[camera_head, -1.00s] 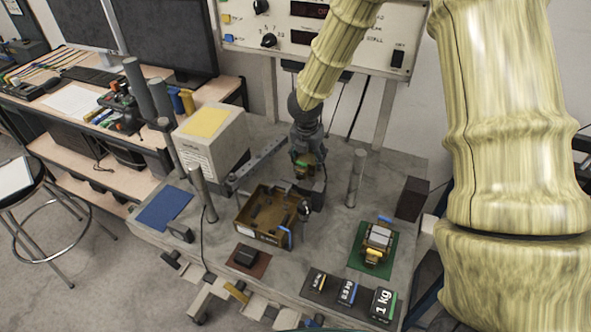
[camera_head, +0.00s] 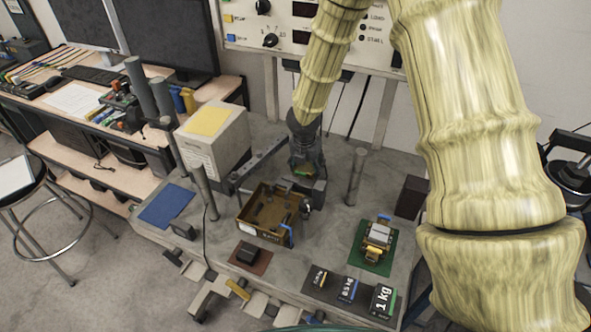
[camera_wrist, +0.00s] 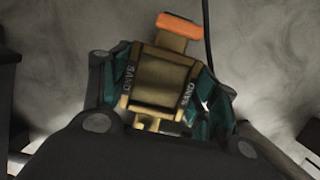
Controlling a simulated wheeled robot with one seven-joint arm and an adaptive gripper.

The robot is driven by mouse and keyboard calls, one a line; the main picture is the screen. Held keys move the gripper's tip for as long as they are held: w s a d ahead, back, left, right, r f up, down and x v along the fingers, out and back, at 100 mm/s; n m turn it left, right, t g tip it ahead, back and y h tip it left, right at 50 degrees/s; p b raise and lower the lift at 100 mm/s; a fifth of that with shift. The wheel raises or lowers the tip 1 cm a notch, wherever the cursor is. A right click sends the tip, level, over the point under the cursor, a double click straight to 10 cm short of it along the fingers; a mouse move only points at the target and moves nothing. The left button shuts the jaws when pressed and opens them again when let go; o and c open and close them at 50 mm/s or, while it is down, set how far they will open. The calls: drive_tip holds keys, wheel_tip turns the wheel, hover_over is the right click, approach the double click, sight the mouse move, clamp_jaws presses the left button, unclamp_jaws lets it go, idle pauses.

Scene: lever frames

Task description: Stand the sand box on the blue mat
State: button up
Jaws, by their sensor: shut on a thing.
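My gripper (camera_head: 306,172) is over the middle of the grey bench, just behind the brown open tray. In the wrist view it is shut on the sand box (camera_wrist: 158,82), a tan block lettered SAND on two edges, with an orange tab at its top. The green finger pads lie on both sides of it. In the head view the box is mostly hidden by the gripper. The blue mat (camera_head: 166,206) lies bare and flat at the bench's left end, left of my gripper.
The brown tray (camera_head: 245,229) and upright metal posts (camera_head: 205,190) (camera_head: 355,176) stand near my gripper. A large grey block (camera_head: 213,140) is behind the blue mat. A similar tan box (camera_head: 378,234) stands on a green mat at right. Black weights (camera_head: 347,289) line the front.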

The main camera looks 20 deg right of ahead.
drive_tip(key=shift+s+f, duration=0.1)
drive_tip(key=shift+f, duration=0.05)
drive_tip(key=shift+s+a+f, duration=0.1)
drive_tip(key=shift+s+f, duration=0.1)
drive_tip(key=shift+f, duration=0.1)
clamp_jaws()
drive_tip(key=o, duration=1.6)
unclamp_jaws()
drive_tip(key=shift+f, duration=0.2)
drive_tip(key=shift+o, duration=1)
drive_tip(key=shift+w, duration=0.25)
